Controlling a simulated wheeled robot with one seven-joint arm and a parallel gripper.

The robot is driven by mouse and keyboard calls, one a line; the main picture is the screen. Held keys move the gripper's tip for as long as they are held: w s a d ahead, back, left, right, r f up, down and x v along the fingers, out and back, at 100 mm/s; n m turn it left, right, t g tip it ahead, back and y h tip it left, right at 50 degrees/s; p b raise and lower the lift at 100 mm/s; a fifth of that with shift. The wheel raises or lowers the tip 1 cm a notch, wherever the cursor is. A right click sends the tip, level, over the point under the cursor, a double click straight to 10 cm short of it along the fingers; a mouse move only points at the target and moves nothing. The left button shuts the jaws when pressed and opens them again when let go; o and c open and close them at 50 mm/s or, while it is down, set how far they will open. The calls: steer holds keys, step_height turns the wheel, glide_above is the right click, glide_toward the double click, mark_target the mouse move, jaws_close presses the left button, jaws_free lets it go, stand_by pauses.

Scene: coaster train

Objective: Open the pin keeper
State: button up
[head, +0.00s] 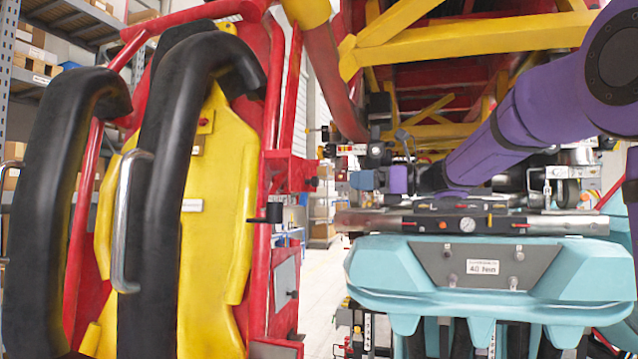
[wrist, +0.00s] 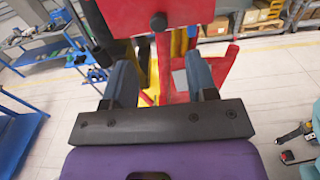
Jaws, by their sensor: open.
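My gripper (wrist: 161,75) is open in the wrist view, with its two blue-grey fingers apart and nothing held between them. Beyond the fingers is the red and yellow structure of the train car, with a red bracket (wrist: 165,12) across the top and a round dark knob (wrist: 158,22) on it. In the head view, a red bracket (head: 290,170) with small dark fittings sits on the upright red frame, and a black stub (head: 268,213) sticks out lower down. I cannot tell for certain which of these parts is the pin keeper.
A yellow seat (head: 222,200) with black padded restraints (head: 62,190) and a metal handle (head: 130,220) fills the left. Shelving (head: 45,70) is behind. Floor shows clear between them.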

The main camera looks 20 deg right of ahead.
mark_target(318, 182)
steer(key=x, duration=0.9)
steer(key=shift+w+a, duration=0.15)
steer(key=shift+a, duration=0.25)
jaws_close()
